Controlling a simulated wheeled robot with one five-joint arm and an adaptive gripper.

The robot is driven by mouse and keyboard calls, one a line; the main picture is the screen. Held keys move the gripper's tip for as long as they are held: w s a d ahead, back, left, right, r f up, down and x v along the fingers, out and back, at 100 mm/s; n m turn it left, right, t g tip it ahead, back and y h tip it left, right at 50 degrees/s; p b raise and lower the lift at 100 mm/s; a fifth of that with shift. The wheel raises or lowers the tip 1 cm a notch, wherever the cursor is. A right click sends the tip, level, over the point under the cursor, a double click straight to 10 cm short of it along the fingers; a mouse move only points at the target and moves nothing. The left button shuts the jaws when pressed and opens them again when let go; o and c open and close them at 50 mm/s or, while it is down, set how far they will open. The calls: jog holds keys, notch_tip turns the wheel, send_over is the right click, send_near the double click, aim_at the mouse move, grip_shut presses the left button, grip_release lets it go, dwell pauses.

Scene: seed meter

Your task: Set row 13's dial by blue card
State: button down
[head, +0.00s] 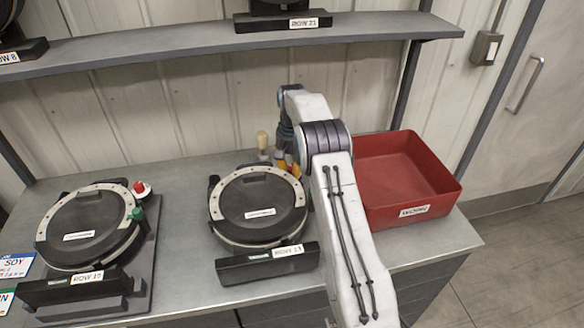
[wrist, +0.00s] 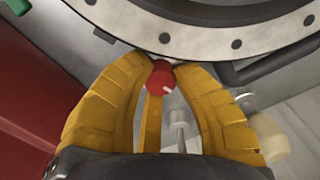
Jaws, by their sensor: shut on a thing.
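The row 13 meter (head: 258,205) is a round black unit with a pale, dotted rim, standing mid-bench behind its label block (head: 268,263). My gripper (head: 287,165) is at its back right, partly hidden by my arm. In the wrist view my yellow fingers (wrist: 162,72) are closed around a small red dial knob (wrist: 160,80) with a pale mark, just beside the meter's rim (wrist: 230,30). The mark points toward the lower right. The blue card (head: 17,265), marked SOY, lies at the left edge; its small print is too small to read.
Another meter (head: 85,228) stands left, with red (head: 141,188) and green (head: 138,214) knobs. A red bin (head: 440,188) stands right of my arm. A cream knob (head: 262,140) rises behind row 13's meter. A shelf (head: 160,45) runs above. A green card (head: 6,300) is at left.

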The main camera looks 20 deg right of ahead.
aim_at(292, 167)
jog(key=shift+f+n, duration=0.1)
jog(key=shift+n, duration=0.4)
jog(key=c, duration=1.3)
grip_release()
jog(key=shift+r, duration=3.75)
